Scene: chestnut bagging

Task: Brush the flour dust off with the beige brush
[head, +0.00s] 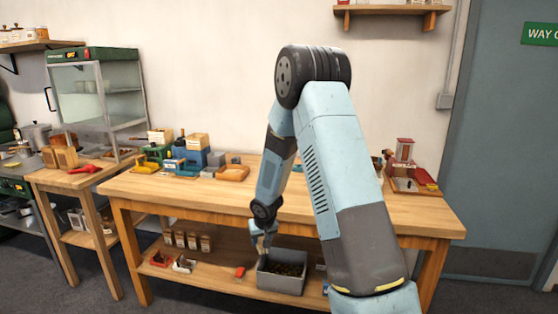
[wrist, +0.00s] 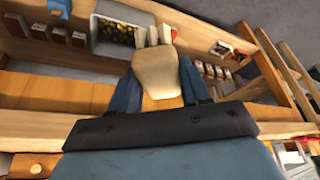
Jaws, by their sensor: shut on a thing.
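In the wrist view my gripper (wrist: 158,80) has its two blue fingers closed on the beige brush (wrist: 155,70). The brush's wide beige body lies between the fingers, and its paler end points away from me toward a grey bin (wrist: 107,47). In the head view my gripper (head: 264,240) hangs low at the front of the wooden workbench (head: 400,212), just above and left of the grey bin (head: 282,285) on the lower shelf. I cannot make out any flour dust in either view.
The bin holds dark chestnuts. Several small jars (head: 192,241), a red item (head: 240,272) and small boxes stand on the lower shelf (head: 215,285). The bench top's front edge is close to my arm. Toy-like machines (head: 190,155) stand along the back.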

